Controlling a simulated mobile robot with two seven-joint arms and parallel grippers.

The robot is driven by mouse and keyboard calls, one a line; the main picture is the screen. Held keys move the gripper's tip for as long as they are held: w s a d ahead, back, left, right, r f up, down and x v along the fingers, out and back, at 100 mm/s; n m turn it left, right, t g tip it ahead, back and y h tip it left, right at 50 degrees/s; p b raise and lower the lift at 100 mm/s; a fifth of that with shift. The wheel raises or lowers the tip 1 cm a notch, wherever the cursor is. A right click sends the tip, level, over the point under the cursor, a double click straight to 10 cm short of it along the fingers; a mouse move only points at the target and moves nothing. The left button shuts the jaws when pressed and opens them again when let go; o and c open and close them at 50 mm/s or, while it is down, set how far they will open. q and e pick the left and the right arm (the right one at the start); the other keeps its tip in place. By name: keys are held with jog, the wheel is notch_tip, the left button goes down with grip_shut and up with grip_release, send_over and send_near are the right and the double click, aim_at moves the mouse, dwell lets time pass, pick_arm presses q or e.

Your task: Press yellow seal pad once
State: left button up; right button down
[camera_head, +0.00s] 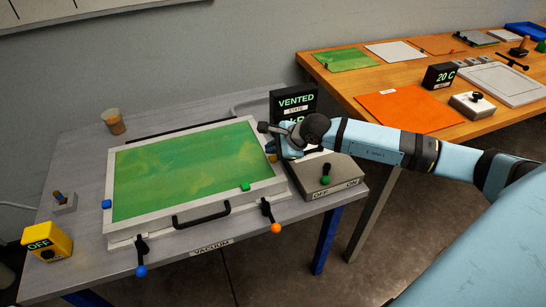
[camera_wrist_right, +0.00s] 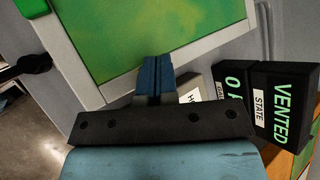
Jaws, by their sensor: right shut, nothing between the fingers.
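A small yellow pad (camera_head: 272,158) shows at the right edge of the white-framed bath (camera_head: 190,212), partly covered by my right gripper (camera_head: 272,148). The fingers point down at the frame beside the pad; I cannot tell whether they touch it. In the right wrist view the blue fingers (camera_wrist_right: 155,66) are shut together with nothing between them, over the frame's edge. My left gripper is not in view.
A blue pad (camera_head: 107,204) and a green pad (camera_head: 245,187) sit on the frame. Levers with blue (camera_head: 141,271) and orange (camera_head: 276,228) knobs stand at the front. A "VENTED" display (camera_head: 295,101) and a grey switch box (camera_head: 330,175) stand right. A yellow "OFF" box (camera_head: 47,243) stands left.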

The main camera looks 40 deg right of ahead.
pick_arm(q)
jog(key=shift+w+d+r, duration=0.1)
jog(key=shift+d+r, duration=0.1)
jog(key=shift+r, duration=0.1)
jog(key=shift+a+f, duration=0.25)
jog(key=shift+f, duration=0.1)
pick_arm(e)
jog(key=shift+f+b, duration=0.45)
jog(key=shift+b, duration=0.1)
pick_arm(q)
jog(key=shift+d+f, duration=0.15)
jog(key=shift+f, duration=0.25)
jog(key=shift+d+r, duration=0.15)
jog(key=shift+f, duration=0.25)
pick_arm(e)
jog(key=shift+f, duration=0.15)
